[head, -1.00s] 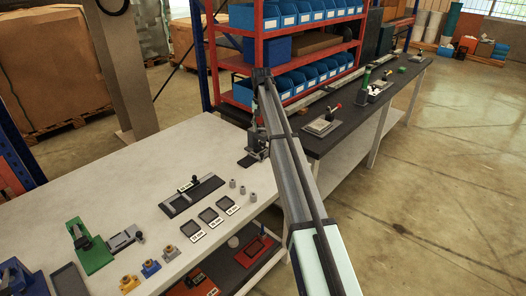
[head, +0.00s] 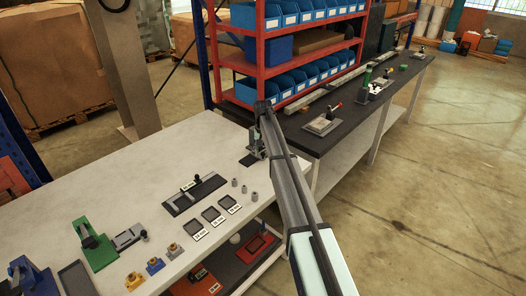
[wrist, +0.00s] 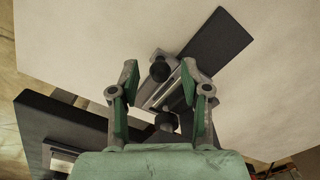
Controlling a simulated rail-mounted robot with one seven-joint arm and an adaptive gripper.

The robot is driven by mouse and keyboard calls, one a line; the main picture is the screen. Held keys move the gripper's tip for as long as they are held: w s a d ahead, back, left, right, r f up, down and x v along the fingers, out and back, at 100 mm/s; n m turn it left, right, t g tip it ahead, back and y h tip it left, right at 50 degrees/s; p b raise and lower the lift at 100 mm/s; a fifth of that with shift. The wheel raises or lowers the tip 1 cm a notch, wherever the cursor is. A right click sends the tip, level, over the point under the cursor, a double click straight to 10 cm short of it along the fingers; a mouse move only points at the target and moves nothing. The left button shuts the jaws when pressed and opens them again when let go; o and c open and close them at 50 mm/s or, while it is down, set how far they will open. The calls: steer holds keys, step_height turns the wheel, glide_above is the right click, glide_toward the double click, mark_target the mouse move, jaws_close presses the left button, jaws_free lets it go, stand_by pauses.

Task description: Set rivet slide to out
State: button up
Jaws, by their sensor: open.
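A grey metal slide fixture (wrist: 180,92) shows in the wrist view, with a black knob (wrist: 160,71) near its upper end and another dark knob (wrist: 166,121) lower down. I take it to be the rivet slide, but no readable label confirms this. A dark flat plate (wrist: 217,42) extends from it. My gripper (wrist: 158,82) is open, its green-padded fingers on either side of the upper knob in this view. I cannot tell whether they touch anything. In the head view the dark plate (head: 249,160) lies at the white bench's far end, and my arm partly hides the fixture.
The white bench (head: 125,172) also holds a black slide tray (head: 207,187) with a knob, labelled squares (head: 213,215), small grey cylinders and a green fixture (head: 93,245). A dark bench (head: 345,128) adjoins it. A red shelf with blue bins (head: 300,82) stands behind.

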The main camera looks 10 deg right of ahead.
jaws_close()
steer(key=s+a, duration=0.1)
steer(key=a, duration=0.1)
steer(key=s+a, duration=0.2)
steer(key=s+a+b, duration=0.1)
steer(key=a, duration=0.1)
steer(key=shift+s, duration=0.3)
jaws_free()
steer(key=shift+r, duration=0.15)
steer(key=shift+r, duration=0.3)
step_height(320, 180, up, 11)
